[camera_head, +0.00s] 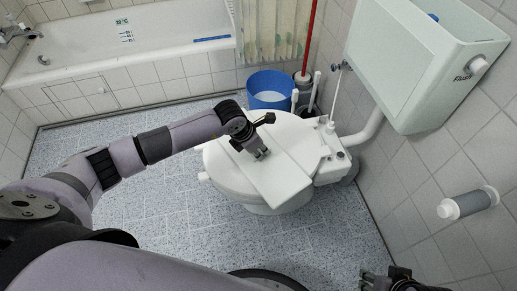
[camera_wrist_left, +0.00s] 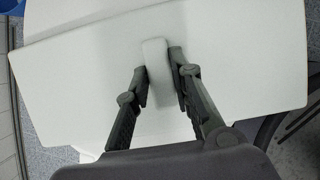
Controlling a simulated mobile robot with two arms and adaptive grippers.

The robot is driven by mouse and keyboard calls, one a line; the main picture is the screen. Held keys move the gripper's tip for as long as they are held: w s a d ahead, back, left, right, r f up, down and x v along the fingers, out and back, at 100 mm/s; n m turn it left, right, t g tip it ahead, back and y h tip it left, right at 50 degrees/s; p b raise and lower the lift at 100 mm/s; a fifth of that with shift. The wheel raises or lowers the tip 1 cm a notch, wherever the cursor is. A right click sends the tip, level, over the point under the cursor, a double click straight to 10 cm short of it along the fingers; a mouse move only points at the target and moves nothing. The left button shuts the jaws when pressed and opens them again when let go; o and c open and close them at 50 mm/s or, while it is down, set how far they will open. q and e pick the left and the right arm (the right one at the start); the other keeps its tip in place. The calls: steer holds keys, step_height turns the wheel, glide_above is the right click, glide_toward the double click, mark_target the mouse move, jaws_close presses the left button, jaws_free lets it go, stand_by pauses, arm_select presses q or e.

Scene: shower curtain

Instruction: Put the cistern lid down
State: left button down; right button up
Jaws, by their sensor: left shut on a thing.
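The cistern lid (camera_head: 278,177) is a flat white panel lying across the closed toilet seat cover (camera_head: 226,172). I cannot tell for sure whether it rests fully on it. My left gripper (camera_head: 259,153) is over the lid, its fingers closed around the lid's small white handle. In the left wrist view the gripper (camera_wrist_left: 160,78) has one finger on each side of the handle (camera_wrist_left: 156,62), with the wide lid (camera_wrist_left: 235,60) beneath. The open cistern (camera_head: 425,60) hangs on the wall at the upper right. My right gripper (camera_head: 390,280) shows only partly at the bottom edge.
A blue bucket (camera_head: 268,100), a red-handled tool (camera_head: 309,40) and white-handled brushes (camera_head: 316,88) stand behind the toilet. A paper roll holder (camera_head: 468,203) is on the right wall. The bathtub (camera_head: 125,45) is at the back. The floor (camera_head: 160,220) left of the toilet is clear.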

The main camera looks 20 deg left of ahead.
arm_select(q)
steer(key=c, duration=1.4)
jaws_free()
